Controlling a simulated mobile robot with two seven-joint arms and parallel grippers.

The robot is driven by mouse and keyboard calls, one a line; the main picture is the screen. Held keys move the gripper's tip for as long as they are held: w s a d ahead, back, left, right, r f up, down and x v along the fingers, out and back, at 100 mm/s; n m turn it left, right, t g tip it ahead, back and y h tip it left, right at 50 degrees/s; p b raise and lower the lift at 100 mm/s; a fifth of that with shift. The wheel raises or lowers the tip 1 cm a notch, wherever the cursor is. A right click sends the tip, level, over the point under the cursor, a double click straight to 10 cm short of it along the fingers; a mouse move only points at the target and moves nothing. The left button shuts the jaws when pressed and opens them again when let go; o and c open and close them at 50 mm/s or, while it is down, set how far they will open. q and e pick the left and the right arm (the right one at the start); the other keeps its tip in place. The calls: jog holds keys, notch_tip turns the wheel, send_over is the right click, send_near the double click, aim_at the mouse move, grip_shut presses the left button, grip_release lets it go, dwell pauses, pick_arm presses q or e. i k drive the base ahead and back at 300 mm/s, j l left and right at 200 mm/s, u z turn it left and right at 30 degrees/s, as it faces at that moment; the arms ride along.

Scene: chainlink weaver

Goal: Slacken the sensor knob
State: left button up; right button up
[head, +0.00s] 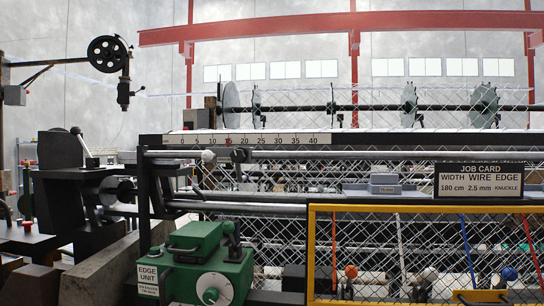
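No part labelled as a sensor can be read in the head view. A small dark clamp-like block (239,156) sits on the front rail under the white scale (255,139); it may be the sensor with its knob, but it is too small to tell. A pale round knob (208,156) is just left of it on the same rail. A red mark shows on the scale just above the block. Neither of my grippers is in view.
A yellow-framed mesh guard (420,210) covers the lower right. A job card (478,181) hangs on the right, near a small grey box (384,184). Woven wire mesh spans the machine behind.

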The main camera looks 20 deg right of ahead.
aim_at(237, 155)
jog(key=i+j+z, duration=0.25)
jog(key=z, duration=0.15)
jog(key=i+j+z, duration=0.15)
jog(key=j+z, duration=0.25)
